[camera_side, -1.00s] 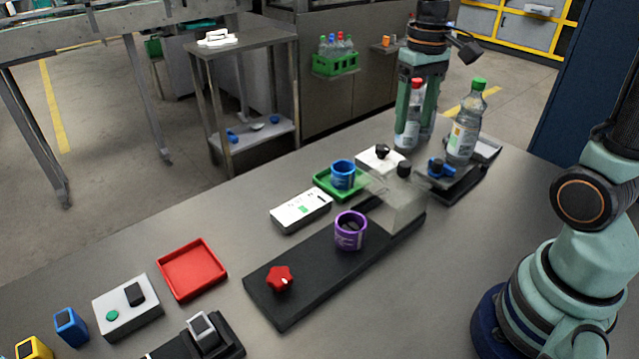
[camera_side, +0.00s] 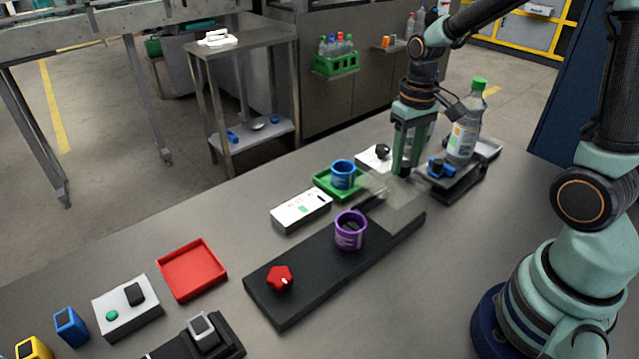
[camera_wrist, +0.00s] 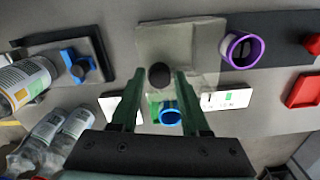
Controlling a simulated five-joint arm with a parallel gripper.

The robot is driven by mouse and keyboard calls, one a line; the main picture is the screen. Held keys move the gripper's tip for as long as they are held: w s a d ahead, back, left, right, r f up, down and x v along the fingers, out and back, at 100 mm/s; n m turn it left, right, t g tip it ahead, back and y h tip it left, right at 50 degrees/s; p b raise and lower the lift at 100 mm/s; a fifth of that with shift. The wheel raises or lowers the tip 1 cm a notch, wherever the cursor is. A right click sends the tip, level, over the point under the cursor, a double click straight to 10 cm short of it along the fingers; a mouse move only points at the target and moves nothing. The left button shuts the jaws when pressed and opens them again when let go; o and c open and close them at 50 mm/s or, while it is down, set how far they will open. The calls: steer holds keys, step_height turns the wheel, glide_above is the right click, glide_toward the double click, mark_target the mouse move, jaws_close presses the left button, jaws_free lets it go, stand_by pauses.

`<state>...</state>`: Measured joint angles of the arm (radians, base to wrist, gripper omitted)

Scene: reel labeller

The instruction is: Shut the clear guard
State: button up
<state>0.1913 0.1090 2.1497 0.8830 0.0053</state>
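The clear guard (camera_side: 398,212) is a see-through cover at the far right end of the long black labeller base (camera_side: 300,295). It also shows in the wrist view (camera_wrist: 180,45). How far the guard is tilted is hard to tell. A purple reel (camera_side: 350,232) sits on the base beside the guard.
A green tray (camera_side: 325,188) with a blue cup (camera_side: 343,172) and a white box (camera_side: 301,211) stand behind the base. A bottle (camera_side: 464,135) stands on a black stand (camera_side: 455,185) at the right. A red tray (camera_side: 192,268) lies left.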

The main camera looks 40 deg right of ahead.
jaws_close()
stand_by(1.2)
